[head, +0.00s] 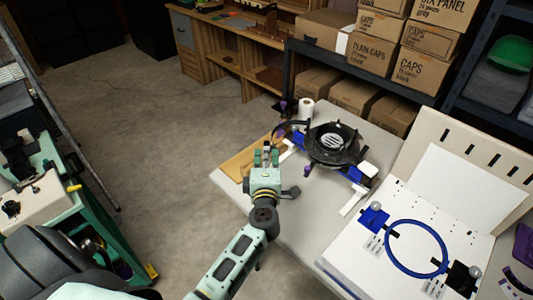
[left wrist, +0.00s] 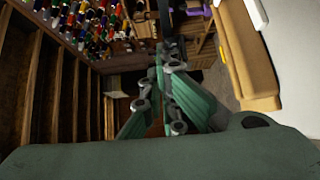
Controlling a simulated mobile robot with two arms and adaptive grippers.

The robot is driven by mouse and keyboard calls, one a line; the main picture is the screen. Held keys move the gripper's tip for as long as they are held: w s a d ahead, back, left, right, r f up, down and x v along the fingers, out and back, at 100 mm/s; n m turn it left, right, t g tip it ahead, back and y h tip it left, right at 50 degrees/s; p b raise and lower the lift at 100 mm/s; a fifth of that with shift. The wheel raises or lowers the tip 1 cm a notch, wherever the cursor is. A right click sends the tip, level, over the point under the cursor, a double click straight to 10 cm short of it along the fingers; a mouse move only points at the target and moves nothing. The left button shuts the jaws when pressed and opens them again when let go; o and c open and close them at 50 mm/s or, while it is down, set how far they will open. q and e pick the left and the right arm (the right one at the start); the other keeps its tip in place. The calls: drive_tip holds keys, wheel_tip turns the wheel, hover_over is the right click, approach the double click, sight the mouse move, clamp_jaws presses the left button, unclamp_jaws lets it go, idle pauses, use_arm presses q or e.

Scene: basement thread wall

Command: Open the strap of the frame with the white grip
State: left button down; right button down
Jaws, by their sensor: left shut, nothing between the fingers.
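A round black frame (head: 333,143) with a dark inner disc lies near the far left side of the pale table (head: 290,235). Blue and white parts sit around it, including a white block (head: 368,169) at its right. A dark curved band (head: 291,126) shows at its left side, apparently the strap; I cannot tell whether it is fastened. My left gripper (head: 267,154) is shut and empty, just left of and nearer than the frame, with no visible contact. The frame is not recognisable there. My right gripper is not in view.
A brown board (head: 242,160) lies at the table's left edge beside my left gripper. A white roll (head: 306,107) stands behind. A white board with a blue hoop (head: 388,246) fills the right side. Boxes (head: 405,55) sit on shelves behind. Open floor (head: 150,130) lies left.

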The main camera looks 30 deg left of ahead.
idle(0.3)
use_arm(q)
drive_tip(key=w+a+h+p, duration=0.1)
drive_tip(key=w+a, duration=0.1)
drive_tip(key=a, duration=0.3)
drive_tip(key=w+a+m+t+h+p, duration=0.1)
drive_tip(key=w+a, duration=0.2)
drive_tip(key=a, duration=0.3)
drive_tip(key=shift+w+a+m, duration=0.2)
drive_tip(key=shift+w+m, duration=0.05)
drive_tip(key=shift+m, duration=0.05)
drive_tip(key=shift+s, duration=0.1)
